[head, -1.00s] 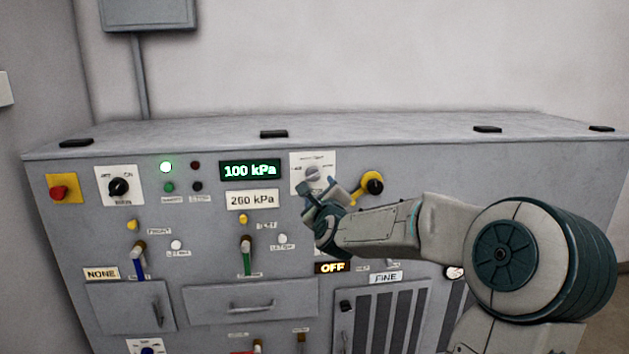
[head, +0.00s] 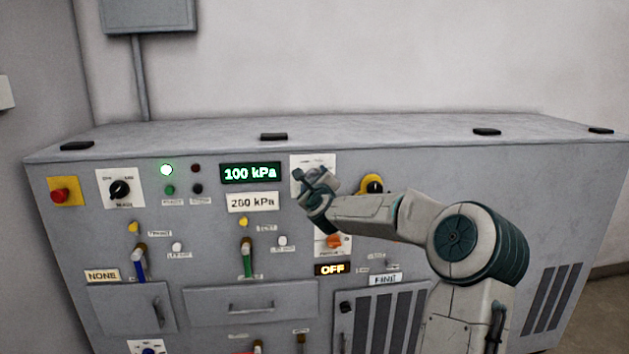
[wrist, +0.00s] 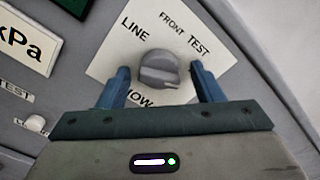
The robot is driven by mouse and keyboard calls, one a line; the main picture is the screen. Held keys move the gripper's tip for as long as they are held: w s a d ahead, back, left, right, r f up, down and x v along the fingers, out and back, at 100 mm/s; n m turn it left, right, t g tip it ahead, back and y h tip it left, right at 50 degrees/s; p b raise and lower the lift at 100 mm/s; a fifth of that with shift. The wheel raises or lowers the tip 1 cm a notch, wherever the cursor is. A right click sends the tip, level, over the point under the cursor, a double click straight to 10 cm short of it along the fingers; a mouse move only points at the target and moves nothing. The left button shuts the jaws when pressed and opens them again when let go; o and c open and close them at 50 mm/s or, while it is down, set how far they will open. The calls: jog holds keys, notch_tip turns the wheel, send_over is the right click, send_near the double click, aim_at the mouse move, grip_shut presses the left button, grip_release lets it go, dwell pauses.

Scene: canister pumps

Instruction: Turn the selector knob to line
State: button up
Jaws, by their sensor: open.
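The selector knob (wrist: 158,70) is a round grey knob with a raised grip, on a white plate (wrist: 108,68). The plate reads LINE at upper left, FRONT at the top and TEST at upper right; a lower label is partly hidden by my gripper. I cannot tell for sure which label the knob points at. My gripper (wrist: 161,72) is open, with one blue finger on each side of the knob and gaps showing between. In the head view my gripper (head: 318,178) covers the knob, and the plate (head: 300,162) shows around it.
A yellow-and-black knob (head: 372,184) sits close right of my gripper, and an orange knob (head: 335,241) sits below. The green 100 kPa display (head: 250,173) is to the left. Levers (head: 247,260) stick out lower left.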

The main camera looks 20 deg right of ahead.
jog(key=c, duration=0.9)
jog(key=shift+c, duration=0.2)
jog(key=shift+b, duration=0.35)
jog(key=shift+n+b, duration=6.95)
jog(key=shift+n, duration=6.45)
